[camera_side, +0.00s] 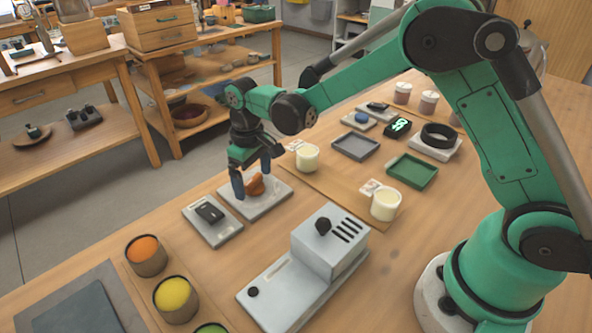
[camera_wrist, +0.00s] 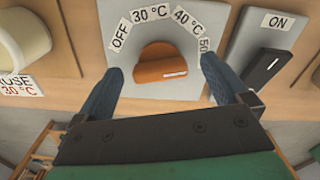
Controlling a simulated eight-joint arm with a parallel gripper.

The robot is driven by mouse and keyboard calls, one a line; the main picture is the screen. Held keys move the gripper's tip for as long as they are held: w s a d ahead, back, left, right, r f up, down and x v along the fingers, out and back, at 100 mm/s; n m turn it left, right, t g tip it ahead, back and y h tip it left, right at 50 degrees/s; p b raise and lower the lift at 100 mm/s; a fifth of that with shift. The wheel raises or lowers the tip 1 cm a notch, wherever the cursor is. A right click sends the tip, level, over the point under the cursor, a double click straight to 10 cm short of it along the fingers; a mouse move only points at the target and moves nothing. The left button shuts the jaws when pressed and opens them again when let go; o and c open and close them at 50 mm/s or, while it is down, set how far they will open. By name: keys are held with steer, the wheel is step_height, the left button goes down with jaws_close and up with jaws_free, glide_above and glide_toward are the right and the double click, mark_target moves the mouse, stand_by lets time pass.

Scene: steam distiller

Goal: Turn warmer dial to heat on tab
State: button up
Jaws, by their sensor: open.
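The orange warmer dial (camera_side: 256,184) sits on a light grey plate (camera_side: 270,205) on the table. In the wrist view the dial (camera_wrist: 160,62) has a short white line on its lower right part, running toward the right. Labels OFF, 30 °C and 40 °C (camera_wrist: 187,20) arc above it, and another label (camera_wrist: 204,46) is partly hidden by the right finger. No tab reading "heat on" can be read. My gripper (camera_side: 251,183) is open, with its blue fingers on either side of the dial. In the wrist view both fingers of my gripper (camera_wrist: 162,70) look apart from the dial.
A plate with a black switch (camera_side: 210,212) and an ON label (camera_wrist: 276,22) lies beside the dial plate. A grey box with a black knob (camera_side: 323,227) stands nearer. Cream cups (camera_side: 307,157), orange and yellow pots (camera_side: 146,255), and grey and green trays (camera_side: 411,171) stand around.

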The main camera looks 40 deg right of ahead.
steer(key=shift+c, duration=0.2)
steer(key=c, duration=1.2)
steer(key=shift+c, duration=0.2)
steer(key=n, duration=0.4)
steer(key=shift+n, duration=2.4)
steer(key=o, duration=1.3)
